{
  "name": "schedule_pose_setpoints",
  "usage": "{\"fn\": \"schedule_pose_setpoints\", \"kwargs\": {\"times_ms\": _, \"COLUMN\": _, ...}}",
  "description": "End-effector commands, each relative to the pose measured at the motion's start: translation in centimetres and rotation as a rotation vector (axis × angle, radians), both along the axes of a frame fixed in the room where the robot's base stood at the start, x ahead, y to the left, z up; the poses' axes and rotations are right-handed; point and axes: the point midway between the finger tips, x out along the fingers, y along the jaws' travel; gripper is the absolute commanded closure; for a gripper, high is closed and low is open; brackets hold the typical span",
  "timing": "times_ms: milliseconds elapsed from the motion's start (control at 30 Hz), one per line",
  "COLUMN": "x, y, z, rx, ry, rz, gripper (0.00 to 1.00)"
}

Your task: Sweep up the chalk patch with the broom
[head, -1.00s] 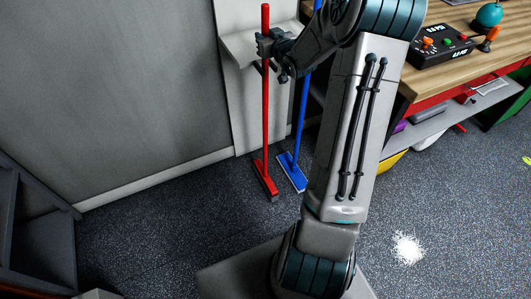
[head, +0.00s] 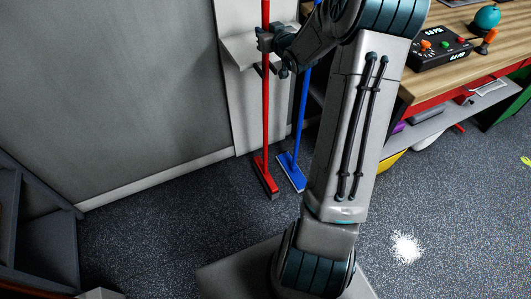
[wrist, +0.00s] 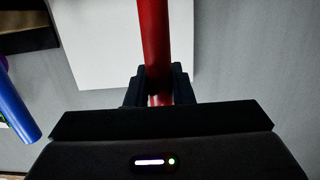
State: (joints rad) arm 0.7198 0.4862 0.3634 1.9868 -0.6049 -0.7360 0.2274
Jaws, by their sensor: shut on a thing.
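A red broom (head: 265,112) stands upright by the wall panel, its head low at the floor. My gripper (head: 266,40) is shut on its handle near the top. In the wrist view the red handle (wrist: 155,45) passes between the two dark fingers (wrist: 158,88). The white chalk patch (head: 406,248) lies on the dark speckled floor at the lower right, well apart from the broom. My arm stands between the broom and the patch in the head view.
A blue mop-like tool (head: 299,130) stands close to the right of the red broom. A wooden bench (head: 443,75) with a control box (head: 440,47) is at the upper right. A dark shelf unit (head: 38,230) is at the left. Floor around the chalk is clear.

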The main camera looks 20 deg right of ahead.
Motion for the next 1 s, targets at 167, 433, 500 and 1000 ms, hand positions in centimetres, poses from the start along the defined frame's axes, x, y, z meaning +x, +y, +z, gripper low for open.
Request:
{"fn": "schedule_pose_setpoints", "kwargs": {"times_ms": 167, "x": -1.1, "y": -0.1, "z": 0.1, "rx": -0.002, "ry": -0.003, "rz": -0.002, "gripper": 1.00}}
{"fn": "schedule_pose_setpoints", "kwargs": {"times_ms": 433, "x": -2.9, "y": -0.1, "z": 0.1, "rx": -0.002, "ry": -0.002, "rz": -0.001, "gripper": 1.00}}
{"fn": "schedule_pose_setpoints", "kwargs": {"times_ms": 500, "x": -3.3, "y": -0.2, "z": 0.2, "rx": -0.002, "ry": -0.003, "rz": -0.001, "gripper": 1.00}}
{"fn": "schedule_pose_setpoints", "kwargs": {"times_ms": 1000, "x": -6.6, "y": -0.3, "z": 0.1, "rx": -0.003, "ry": -0.002, "rz": -0.002, "gripper": 1.00}}
